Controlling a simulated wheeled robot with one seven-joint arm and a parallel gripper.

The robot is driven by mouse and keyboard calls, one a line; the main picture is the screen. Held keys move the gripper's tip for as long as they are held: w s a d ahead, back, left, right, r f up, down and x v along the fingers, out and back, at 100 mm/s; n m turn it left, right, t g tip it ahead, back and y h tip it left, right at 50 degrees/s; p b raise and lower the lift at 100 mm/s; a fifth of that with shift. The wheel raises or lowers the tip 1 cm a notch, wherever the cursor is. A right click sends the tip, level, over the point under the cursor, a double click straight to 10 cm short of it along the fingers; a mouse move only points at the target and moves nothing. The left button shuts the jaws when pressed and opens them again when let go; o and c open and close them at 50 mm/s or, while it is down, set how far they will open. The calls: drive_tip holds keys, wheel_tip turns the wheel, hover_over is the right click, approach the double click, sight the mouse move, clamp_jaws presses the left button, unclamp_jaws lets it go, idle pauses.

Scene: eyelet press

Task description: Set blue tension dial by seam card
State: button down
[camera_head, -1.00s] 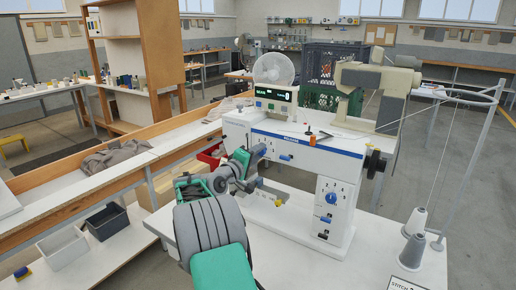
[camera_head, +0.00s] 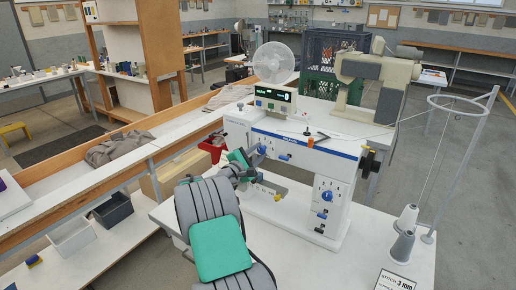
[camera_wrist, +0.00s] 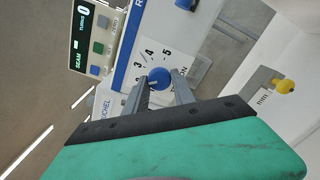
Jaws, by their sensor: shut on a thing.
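The blue tension dial (camera_wrist: 159,77) is on the front of the white sewing machine. In the wrist view it sits between my two fingers, on a white scale plate (camera_wrist: 165,60) where 2, 3, 4 and 5 can be read. My gripper (camera_wrist: 163,88) is shut on the dial from both sides. In the head view my gripper (camera_head: 256,158) is at the left end of the machine (camera_head: 300,150), and my wrist partly covers the dial. A white card (camera_head: 395,281) at the lower right of the table reads "STITCH 3 mm".
A second blue knob (camera_head: 327,196) is on the machine's right pillar. A display box (camera_head: 274,99) with green digits stands on top. A thread cone (camera_head: 404,222) and stand are at the right. The table front is largely clear.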

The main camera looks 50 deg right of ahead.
drive_tip(key=shift+n+p, duration=0.5)
drive_tip(key=shift+n, duration=0.3)
drive_tip(key=c, duration=1.1)
unclamp_jaws()
drive_tip(key=a, duration=0.2)
drive_tip(key=a+b, duration=0.1)
drive_tip(key=a, duration=0.2)
drive_tip(key=a+b, duration=0.1)
drive_tip(key=a, duration=0.1)
drive_tip(key=shift+s+a, duration=0.4)
